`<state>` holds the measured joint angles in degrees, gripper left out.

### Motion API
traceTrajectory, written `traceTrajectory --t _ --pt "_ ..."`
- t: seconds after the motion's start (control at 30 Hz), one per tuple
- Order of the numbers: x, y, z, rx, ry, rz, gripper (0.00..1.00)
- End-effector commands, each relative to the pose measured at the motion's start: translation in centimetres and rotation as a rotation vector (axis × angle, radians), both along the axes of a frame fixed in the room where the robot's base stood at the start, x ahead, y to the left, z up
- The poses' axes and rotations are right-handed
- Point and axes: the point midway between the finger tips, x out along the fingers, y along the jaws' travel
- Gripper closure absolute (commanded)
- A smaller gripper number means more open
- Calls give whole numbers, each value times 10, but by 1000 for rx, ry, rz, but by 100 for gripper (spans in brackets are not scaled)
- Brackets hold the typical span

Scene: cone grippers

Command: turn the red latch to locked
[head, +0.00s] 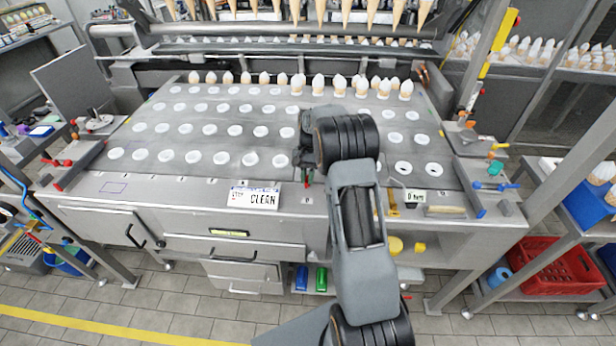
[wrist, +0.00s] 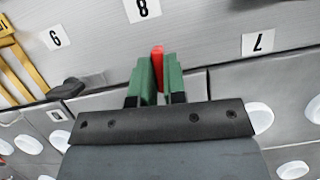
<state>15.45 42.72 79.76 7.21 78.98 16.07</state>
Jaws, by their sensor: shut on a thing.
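The red latch (wrist: 157,62) shows as a narrow upright red piece between the two green fingertips of my gripper (wrist: 157,80) in the wrist view. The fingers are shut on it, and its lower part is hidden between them. It stands near a label marked 8 (wrist: 142,9). In the head view my gripper (head: 306,172) is at the front edge of the machine's table, partly hidden behind my arm. A small red bit of the latch (head: 307,184) shows just below the fingers. I cannot tell which way the latch is turned.
White round cups (head: 251,160) fill the table (head: 110,172) in rows, with cones standing along the back. A CLEAN sign (head: 253,198) sits left of my gripper. A wooden block (head: 445,211) and blue-handled and red-handled parts lie to the right.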

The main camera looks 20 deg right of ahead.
Motion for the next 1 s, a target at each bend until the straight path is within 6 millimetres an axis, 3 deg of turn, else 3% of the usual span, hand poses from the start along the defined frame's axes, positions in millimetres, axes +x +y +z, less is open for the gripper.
traceTrajectory --t 0.6,0.63,0.8,0.9,1.0 --pt "-1 0 -2 2 6 34 100" --pt "-1 0 -2 2 6 34 86" --pt "-1 0 -1 1 4 34 70" --pt "-1 0 -1 0 3 33 63" --pt "0 0 -1 1 2 33 63"
